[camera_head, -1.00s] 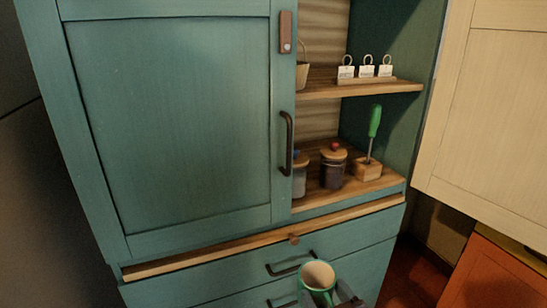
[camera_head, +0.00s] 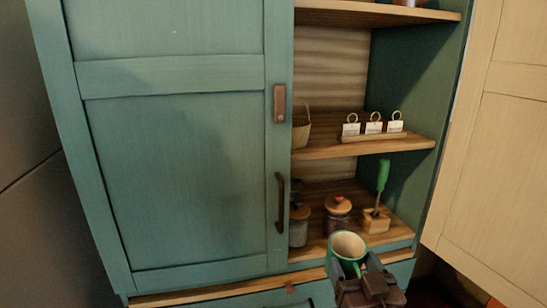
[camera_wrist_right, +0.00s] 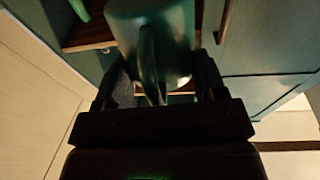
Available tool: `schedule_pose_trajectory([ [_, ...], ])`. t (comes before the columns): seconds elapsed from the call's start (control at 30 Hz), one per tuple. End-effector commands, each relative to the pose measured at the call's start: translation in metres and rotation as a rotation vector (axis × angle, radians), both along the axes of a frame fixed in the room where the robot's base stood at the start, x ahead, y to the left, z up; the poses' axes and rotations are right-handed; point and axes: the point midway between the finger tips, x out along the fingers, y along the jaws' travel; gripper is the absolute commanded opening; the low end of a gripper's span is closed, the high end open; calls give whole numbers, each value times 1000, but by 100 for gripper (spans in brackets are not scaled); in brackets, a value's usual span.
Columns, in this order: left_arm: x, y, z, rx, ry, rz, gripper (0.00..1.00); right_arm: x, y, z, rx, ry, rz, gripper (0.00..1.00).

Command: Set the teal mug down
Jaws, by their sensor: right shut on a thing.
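The teal mug (camera_head: 346,249) is at the lower right of the head view, its cream inside facing up toward the camera. My right gripper (camera_head: 362,275) is shut on the mug at its handle side and holds it in front of the cabinet's lowest open shelf. In the right wrist view the mug (camera_wrist_right: 172,30) stands out between the two dark fingers of the gripper (camera_wrist_right: 155,85), with its handle (camera_wrist_right: 148,62) between them. My left gripper is not in view.
The lower shelf (camera_head: 320,248) bears two lidded jars (camera_head: 338,212) (camera_head: 299,227) and a green-handled tool in a wooden block (camera_head: 376,221). The middle shelf (camera_head: 350,148) holds a basket (camera_head: 301,133) and small white tags (camera_head: 373,128). A teal door (camera_head: 180,180) covers the left; a cream door (camera_head: 495,150) stands at right.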

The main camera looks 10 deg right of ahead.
Motion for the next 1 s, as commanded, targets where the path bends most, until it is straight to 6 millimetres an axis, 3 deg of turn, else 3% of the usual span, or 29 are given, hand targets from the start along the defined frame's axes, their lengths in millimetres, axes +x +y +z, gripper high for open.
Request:
schedule_pose_trajectory([
  [0.03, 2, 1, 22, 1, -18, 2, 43, -2, 0, 32, 0, -27, 0, 34],
  [0.1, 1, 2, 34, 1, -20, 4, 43, -3, 0, 52, 0, -42, 0, 34],
  [0.4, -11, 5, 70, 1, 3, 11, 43, -5, 0, 118, -1, -104, 0, 34],
  [0.7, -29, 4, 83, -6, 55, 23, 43, -4, 0, 150, -1, -152, 0, 34],
  [0.8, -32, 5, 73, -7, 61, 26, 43, -4, 1, 144, -5, -140, 4, 34],
  [1.0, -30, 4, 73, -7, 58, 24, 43, -4, 1, 144, -6, -116, 5, 34],
])
